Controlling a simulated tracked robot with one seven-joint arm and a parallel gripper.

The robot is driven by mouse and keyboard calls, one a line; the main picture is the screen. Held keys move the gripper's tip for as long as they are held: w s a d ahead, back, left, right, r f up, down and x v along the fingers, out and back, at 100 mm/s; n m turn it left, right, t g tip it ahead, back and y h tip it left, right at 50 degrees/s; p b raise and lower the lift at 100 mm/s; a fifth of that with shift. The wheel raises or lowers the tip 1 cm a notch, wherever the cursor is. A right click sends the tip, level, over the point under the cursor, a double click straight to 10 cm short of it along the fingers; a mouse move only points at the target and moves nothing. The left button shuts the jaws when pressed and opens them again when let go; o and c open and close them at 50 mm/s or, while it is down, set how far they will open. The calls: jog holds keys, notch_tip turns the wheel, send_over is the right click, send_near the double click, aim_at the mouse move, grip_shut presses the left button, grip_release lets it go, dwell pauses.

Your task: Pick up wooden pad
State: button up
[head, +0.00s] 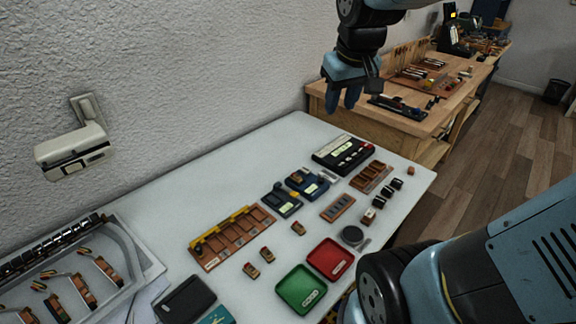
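My gripper (344,100) hangs in the air above the far side of the white table (300,133), fingers pointing down. The two fingertips look a little apart, with nothing seen between them. It is well above and away from the small parts. Small brown wood-coloured blocks that may be wooden pads lie on the table: one (298,229) near the middle, one (267,254) and another (251,270) nearer the front, and a plain one (411,171) at the far right corner. I cannot tell which is the wooden pad.
A brown slotted tray (234,246) with a yellow strip, a green tray (299,291), a red tray (330,260) and a black device (343,155) with a display stand on the table. A wooden workbench (405,120) stands behind. The wall borders the table's left.

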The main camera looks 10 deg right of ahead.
jog(key=w+a+f+n+g, duration=0.2)
jog(key=w+f, duration=0.6)
jog(key=w, duration=0.4)
jog(key=n+g, duration=0.2)
jog(key=n, duration=0.1)
send_over(296, 175)
notch_tip(296, 175, down, 14)
jog(key=f, duration=0.7)
jog(key=shift+w+a+f, duration=0.25)
jog(key=shift+a+f, duration=0.05)
jog(key=shift+a, duration=0.05)
jog(key=f, duration=0.4)
jog(key=shift+s+d+f, duration=0.1)
jog(key=shift+s+d, duration=0.1)
jog(key=shift+d, duration=0.15)
jog(key=shift+f, duration=0.6)
grip_shut()
